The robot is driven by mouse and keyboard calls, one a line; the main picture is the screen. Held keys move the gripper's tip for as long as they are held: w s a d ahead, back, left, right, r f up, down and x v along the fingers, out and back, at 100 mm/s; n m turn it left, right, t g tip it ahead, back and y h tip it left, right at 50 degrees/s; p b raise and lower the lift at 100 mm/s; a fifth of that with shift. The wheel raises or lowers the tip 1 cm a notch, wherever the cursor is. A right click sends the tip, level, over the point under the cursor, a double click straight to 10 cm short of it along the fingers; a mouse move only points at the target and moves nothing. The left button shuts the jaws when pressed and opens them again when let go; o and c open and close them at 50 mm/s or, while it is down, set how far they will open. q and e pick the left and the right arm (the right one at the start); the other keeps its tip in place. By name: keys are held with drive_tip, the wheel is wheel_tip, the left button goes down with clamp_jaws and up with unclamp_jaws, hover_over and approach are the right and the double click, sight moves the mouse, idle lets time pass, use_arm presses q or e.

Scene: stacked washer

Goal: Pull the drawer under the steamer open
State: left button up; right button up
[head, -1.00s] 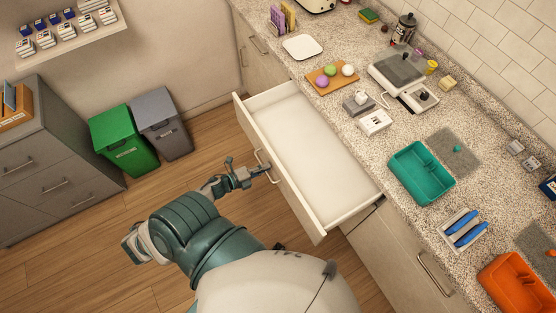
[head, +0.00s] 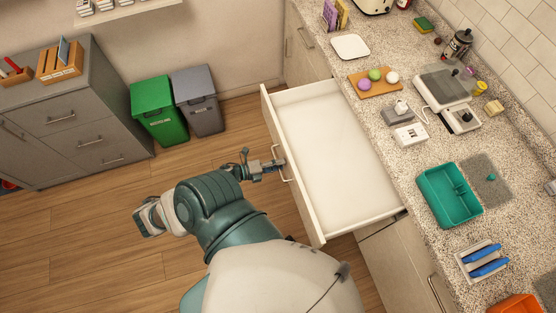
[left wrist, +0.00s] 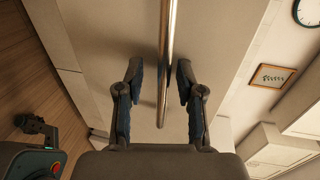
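The pale drawer (head: 335,150) stands pulled far out from under the counter, and its inside is empty. Its metal bar handle (head: 287,167) is on the front panel, and it also shows in the left wrist view (left wrist: 167,50). My left gripper (head: 277,166) is at this handle. In the left wrist view its two fingers (left wrist: 158,70) stand apart, one on each side of the bar, with visible gaps. Part of the handle is hidden by the gripper in the head view. I cannot pick out the steamer for certain.
The counter (head: 390,160) holds a grey-topped appliance (head: 445,87), a teal tray (head: 448,195), a board with coloured balls (head: 374,82) and a white board (head: 350,47). Green (head: 155,110) and grey (head: 199,98) bins stand left of the drawer. The wooden floor (head: 80,230) is clear.

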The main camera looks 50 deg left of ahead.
use_arm(q)
drive_tip(key=v, duration=1.2)
drive_tip(key=shift+a, duration=0.15)
drive_tip(key=shift+f, duration=0.15)
drive_tip(key=s+d+f+n+g+y, duration=0.1)
drive_tip(key=s+f+n+g+y, duration=0.15)
drive_tip(key=f+n, duration=0.6)
drive_tip(key=s+f+n+g+y, duration=0.2)
drive_tip(key=f+n+y, duration=0.15)
drive_tip(key=f, duration=0.95)
drive_tip(key=s+d+f+n+g, duration=0.8)
drive_tip(key=s+d+f, duration=0.4)
drive_tip(key=d+f, duration=0.5)
drive_tip(key=shift+s+g, duration=0.4)
drive_tip(key=shift+g, duration=0.05)
